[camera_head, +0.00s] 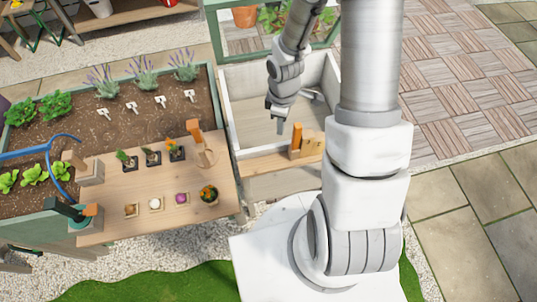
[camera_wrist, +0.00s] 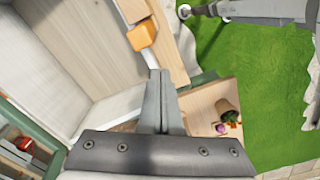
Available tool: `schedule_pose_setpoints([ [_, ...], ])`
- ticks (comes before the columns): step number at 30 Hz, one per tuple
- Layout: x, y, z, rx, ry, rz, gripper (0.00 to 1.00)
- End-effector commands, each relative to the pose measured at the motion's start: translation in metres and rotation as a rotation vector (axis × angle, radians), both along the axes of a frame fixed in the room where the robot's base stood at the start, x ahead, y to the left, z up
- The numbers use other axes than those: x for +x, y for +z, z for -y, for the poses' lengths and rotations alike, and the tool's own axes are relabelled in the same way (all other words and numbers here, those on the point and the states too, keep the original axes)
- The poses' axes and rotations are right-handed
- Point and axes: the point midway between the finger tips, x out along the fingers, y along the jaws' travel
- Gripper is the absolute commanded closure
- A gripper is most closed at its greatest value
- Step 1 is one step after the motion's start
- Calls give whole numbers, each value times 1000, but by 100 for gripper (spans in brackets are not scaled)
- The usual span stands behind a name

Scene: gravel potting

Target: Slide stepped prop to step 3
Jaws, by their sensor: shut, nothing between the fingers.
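The stepped prop (camera_head: 312,144) is a small tan wooden block with steps and an upright orange part (camera_head: 296,139) at its left. It sits on the front wooden ledge of the white-walled box. In the wrist view the orange part (camera_wrist: 142,34) shows at the upper middle, with the tan wood (camera_wrist: 132,9) beyond it. My gripper (camera_head: 280,126) points down, just left of the orange part and apart from it in the picture. In the wrist view my gripper (camera_wrist: 158,75) has its fingers together, with nothing between them. The exact gap to the prop is unclear.
The box (camera_head: 232,110) is open, and its pale floor looks bare. A wooden table (camera_head: 120,215) with small pots and plants stands left, beside a soil planter (camera_head: 140,115). A green-framed glazed lid (camera_head: 215,30) stands behind the box.

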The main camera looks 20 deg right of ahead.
Motion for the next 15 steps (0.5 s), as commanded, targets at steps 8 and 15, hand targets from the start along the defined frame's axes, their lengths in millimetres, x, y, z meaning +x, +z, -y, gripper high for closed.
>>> schedule_pose_setpoints([
  [8,0,26,0,1,0,-1,100],
  [15,0,45,0,1,0,-1,100],
])
